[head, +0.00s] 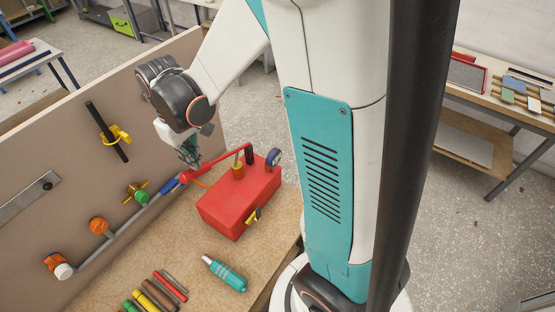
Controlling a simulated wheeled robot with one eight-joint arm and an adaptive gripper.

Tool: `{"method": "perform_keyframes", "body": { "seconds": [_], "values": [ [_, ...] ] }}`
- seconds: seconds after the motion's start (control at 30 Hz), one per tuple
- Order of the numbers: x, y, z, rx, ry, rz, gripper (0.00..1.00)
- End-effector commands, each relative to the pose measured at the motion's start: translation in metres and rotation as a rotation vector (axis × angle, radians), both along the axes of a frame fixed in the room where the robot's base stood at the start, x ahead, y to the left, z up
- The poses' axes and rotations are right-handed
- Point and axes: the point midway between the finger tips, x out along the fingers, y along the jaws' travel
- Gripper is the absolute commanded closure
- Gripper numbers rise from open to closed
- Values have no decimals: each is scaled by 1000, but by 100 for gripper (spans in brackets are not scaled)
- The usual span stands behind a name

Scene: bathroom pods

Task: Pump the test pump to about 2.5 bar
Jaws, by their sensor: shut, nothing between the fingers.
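The test pump is a red box (238,201) on the bench at the foot of the panel. Its red lever (219,160) slants from a post on the box down to the left, ending in a red grip (186,177). A round blue-rimmed gauge (273,158) stands at the pump's far right corner; its reading is too small to tell. A yellow-handled valve (254,215) sits on the near side. My gripper (192,166) is shut and empty, just above the lever's grip end. I cannot tell whether it touches the lever.
The upright panel (70,130) carries a grey pipe with orange (98,226) and green (141,197) fittings, close left of my gripper. A teal bottle (226,273) and several coloured sticks (160,291) lie on the bench (195,262).

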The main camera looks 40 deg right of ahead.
Motion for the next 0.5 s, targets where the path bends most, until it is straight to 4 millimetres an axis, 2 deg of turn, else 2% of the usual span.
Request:
{"method": "perform_keyframes", "body": {
  "seconds": [0.5],
  "values": [
    [0,0,-72,0,0,0,100]
  ]
}}
